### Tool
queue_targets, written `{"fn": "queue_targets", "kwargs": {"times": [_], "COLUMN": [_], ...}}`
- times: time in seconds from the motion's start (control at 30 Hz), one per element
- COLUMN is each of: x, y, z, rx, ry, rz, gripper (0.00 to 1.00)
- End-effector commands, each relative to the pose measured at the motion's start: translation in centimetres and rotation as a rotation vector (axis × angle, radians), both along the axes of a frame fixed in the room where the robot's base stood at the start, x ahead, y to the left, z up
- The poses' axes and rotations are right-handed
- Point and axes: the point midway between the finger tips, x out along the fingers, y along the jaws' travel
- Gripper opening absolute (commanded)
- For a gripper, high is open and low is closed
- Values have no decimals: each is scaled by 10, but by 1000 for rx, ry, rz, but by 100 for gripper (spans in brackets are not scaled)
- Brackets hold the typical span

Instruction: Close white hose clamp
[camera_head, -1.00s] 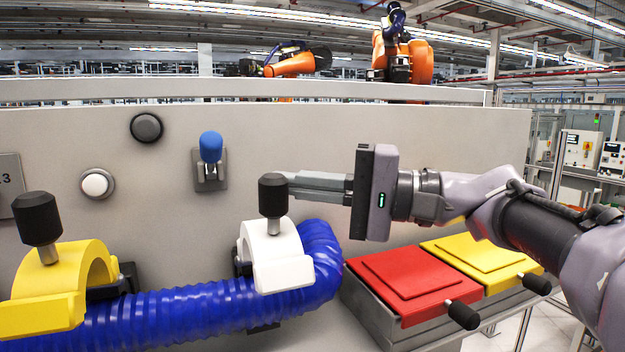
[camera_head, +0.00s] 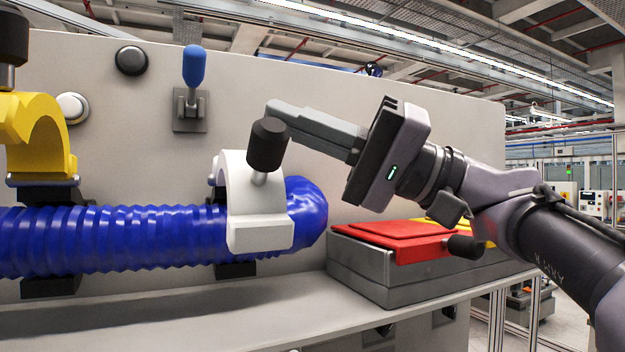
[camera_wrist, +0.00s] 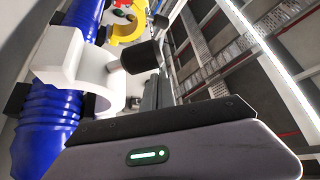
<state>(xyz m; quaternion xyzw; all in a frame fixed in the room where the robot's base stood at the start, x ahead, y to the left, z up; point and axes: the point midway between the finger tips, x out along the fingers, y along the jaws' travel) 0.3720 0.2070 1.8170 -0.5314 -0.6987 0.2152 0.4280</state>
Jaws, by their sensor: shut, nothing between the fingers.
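The white hose clamp (camera_head: 238,190) arches over the blue ribbed hose (camera_head: 120,240) near its right end, its front lip lying across the hose's front. A black knob (camera_head: 267,145) stands up from it on a short stem. I cannot tell whether the clamp is fully down. My gripper (camera_head: 282,108) is shut and empty, coming from the right, with its fingertips just above and behind the knob; contact is unclear. The wrist view shows the white clamp (camera_wrist: 66,62) and its knob (camera_wrist: 140,57) just left of my fingers (camera_wrist: 155,95).
A yellow clamp (camera_head: 35,125) stands raised above the hose at left. A blue-capped lever (camera_head: 194,68), a black button (camera_head: 131,61) and a white button (camera_head: 72,107) are on the back panel. A box with a red lid (camera_head: 390,240) and a yellow lid is at right.

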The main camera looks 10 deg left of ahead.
Motion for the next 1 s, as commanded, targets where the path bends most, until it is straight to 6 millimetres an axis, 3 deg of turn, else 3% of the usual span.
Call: {"fn": "queue_targets", "kwargs": {"times": [0.03,0.4,0.77,1.0], "x": [-2,-10,-3,4], "y": [-1,-6,-2,2], "z": [-23,-76,-120,-139], "rx": [22,207,369,366], "ry": [-34,-334,-599,-595], "rz": [1,1,1,0], "gripper": [0,0,0,0]}}
